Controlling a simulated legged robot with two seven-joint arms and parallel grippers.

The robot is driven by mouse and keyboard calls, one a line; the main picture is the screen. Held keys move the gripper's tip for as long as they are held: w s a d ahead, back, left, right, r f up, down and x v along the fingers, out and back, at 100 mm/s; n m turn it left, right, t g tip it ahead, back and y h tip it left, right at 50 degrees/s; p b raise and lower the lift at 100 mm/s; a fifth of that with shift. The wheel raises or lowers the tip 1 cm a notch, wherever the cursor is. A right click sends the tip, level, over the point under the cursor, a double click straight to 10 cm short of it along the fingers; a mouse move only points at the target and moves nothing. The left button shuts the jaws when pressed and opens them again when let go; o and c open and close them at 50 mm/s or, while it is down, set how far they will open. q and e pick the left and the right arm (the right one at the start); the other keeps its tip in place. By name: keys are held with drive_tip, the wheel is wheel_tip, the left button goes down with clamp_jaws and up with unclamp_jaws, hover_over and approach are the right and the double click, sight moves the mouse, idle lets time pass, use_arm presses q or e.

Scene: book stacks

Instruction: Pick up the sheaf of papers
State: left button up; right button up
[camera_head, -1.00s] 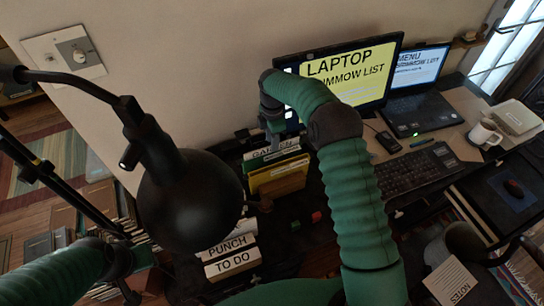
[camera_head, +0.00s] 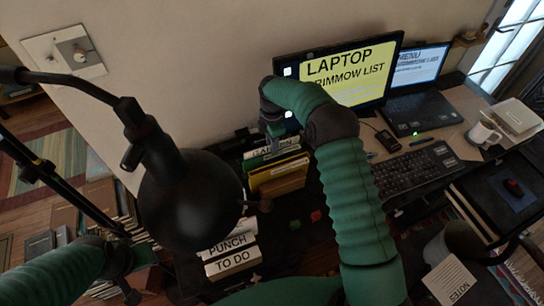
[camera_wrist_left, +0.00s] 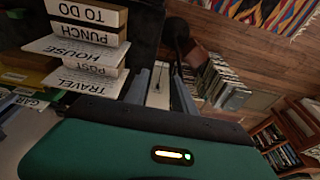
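I cannot tell for certain which thing is the sheaf of papers. A pale sheet marked NOTES (camera_head: 450,281) lies at the lower right of the head view. A pale flat stack (camera_head: 516,117) lies by the mug. My right gripper (camera_head: 274,130) hangs above the upright folders (camera_head: 277,175) behind the desk's left part; its fingertips are too dark and small to read. My left gripper (camera_wrist_left: 160,88) shows two fingers apart in the left wrist view, with a pale strip seen between them. In the head view its arm enters at lower left, partly hidden by the lamp.
A black desk lamp (camera_head: 190,200) blocks the left middle. Labelled blocks, PUNCH and TO DO (camera_head: 233,262), are stacked beside it; the stack also shows in the left wrist view (camera_wrist_left: 88,35). A monitor (camera_head: 345,75), laptop (camera_head: 425,112), keyboard (camera_head: 410,172) and mug (camera_head: 484,134) fill the right.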

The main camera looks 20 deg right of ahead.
drive_tip(key=shift+c, duration=0.4)
clamp_jaws()
idle(0.9)
